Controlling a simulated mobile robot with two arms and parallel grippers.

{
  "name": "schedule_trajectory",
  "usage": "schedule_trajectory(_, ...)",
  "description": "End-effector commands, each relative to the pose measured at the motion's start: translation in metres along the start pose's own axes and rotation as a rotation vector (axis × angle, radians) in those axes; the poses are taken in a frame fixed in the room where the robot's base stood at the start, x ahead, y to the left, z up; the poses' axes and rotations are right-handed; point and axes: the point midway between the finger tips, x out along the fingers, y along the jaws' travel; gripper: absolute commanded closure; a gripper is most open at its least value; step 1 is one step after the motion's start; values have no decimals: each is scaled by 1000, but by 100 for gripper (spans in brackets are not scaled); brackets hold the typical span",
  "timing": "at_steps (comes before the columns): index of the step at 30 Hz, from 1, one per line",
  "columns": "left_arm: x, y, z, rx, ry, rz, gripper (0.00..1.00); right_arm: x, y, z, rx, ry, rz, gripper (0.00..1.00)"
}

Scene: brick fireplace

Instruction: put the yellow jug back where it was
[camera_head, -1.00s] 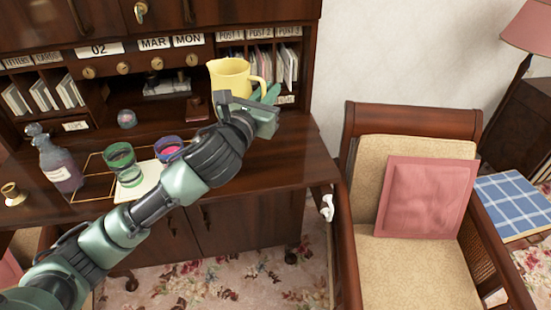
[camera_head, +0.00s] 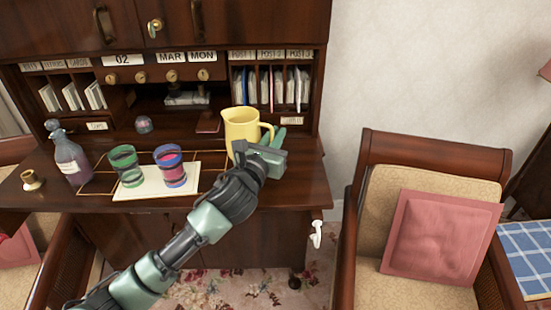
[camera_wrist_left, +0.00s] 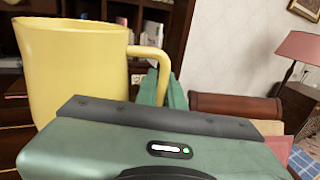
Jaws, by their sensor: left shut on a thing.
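The yellow jug (camera_head: 240,126) is upright at the right part of the dark wooden desk (camera_head: 290,195), in front of the letter slots. My left gripper (camera_head: 268,152) is at the jug's right side, shut on its handle. In the left wrist view the jug (camera_wrist_left: 75,75) fills the upper left, and the greenish fingers (camera_wrist_left: 160,90) are at its handle. My gripper hides the jug's lower part in the head view, so I cannot tell whether its base touches the desk. My right gripper is not in view.
An armchair with a pink cushion (camera_head: 440,238) stands right of the desk.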

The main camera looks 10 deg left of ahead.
Motion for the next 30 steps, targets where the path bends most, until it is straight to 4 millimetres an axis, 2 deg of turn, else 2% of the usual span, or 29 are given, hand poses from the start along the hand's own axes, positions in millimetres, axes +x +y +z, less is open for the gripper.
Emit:
schedule_trajectory(3,0,0,-18,1,-2,1,100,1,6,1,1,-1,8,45)
schedule_trajectory(8,0,0,-29,3,-5,0,100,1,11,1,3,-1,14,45)
schedule_trajectory(16,1,-1,-65,2,-3,0,100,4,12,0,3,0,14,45)
schedule_trajectory(29,1,-1,-72,4,-6,-1,100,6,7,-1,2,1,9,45)
schedule_trajectory(30,1,-1,-74,2,-1,-1,86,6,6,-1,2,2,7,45)
